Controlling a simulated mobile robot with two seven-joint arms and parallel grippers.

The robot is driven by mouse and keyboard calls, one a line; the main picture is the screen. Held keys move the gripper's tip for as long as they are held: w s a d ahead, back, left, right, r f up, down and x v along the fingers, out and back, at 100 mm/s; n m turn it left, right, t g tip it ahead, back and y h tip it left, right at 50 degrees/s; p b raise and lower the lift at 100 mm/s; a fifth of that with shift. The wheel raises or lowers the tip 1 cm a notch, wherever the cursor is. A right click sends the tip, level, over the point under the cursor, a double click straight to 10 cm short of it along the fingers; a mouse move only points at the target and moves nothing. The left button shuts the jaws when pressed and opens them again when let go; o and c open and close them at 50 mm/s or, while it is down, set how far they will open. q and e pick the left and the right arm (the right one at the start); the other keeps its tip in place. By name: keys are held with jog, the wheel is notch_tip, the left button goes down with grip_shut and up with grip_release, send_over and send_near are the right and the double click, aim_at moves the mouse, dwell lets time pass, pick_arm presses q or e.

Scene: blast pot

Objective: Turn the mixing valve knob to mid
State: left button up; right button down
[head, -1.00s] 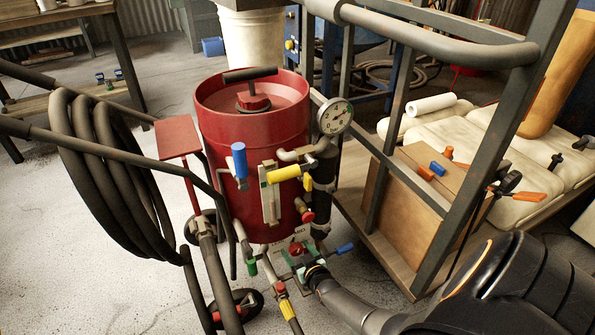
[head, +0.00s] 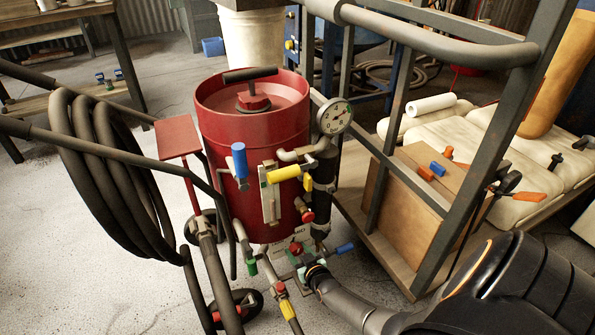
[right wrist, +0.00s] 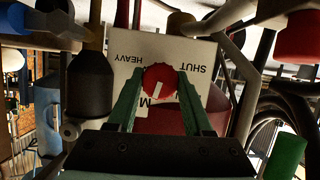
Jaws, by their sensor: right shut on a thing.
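The red mixing valve knob (head: 296,248) sits low at the front of the red blast pot (head: 255,130). In the right wrist view the knob (right wrist: 160,82) shows a white mark pointing down and slightly left. Behind it is a white label plate (right wrist: 195,52), seen upside down, with SHUT, HEAVY and a partly hidden word with an M. My right gripper (head: 304,262) reaches in from the lower right. Its green fingers, also in the right wrist view (right wrist: 160,98), are shut on the knob from both sides. My left gripper is not in view.
A blue-handled lever (head: 344,249) sticks out just right of the knob. Yellow (head: 284,174) and blue (head: 239,160) handles and a gauge (head: 335,116) are above. A coiled hose (head: 95,170) hangs left. A shelf frame (head: 405,180) stands close on the right.

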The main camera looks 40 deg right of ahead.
jog(key=shift+m+t+y, duration=0.3)
jog(key=shift+m+y, duration=0.6)
jog(key=shift+m, duration=0.2)
jog(key=shift+c, duration=1.5)
grip_release()
pick_arm(q)
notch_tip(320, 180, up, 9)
jog(key=p, duration=0.7)
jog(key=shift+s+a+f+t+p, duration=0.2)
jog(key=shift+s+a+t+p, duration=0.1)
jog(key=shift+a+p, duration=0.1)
pick_arm(e)
jog(key=v, duration=1.2)
jog(key=shift+s, duration=0.3)
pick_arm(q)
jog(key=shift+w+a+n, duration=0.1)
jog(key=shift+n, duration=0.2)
pick_arm(e)
jog(key=shift+a+r, duration=0.1)
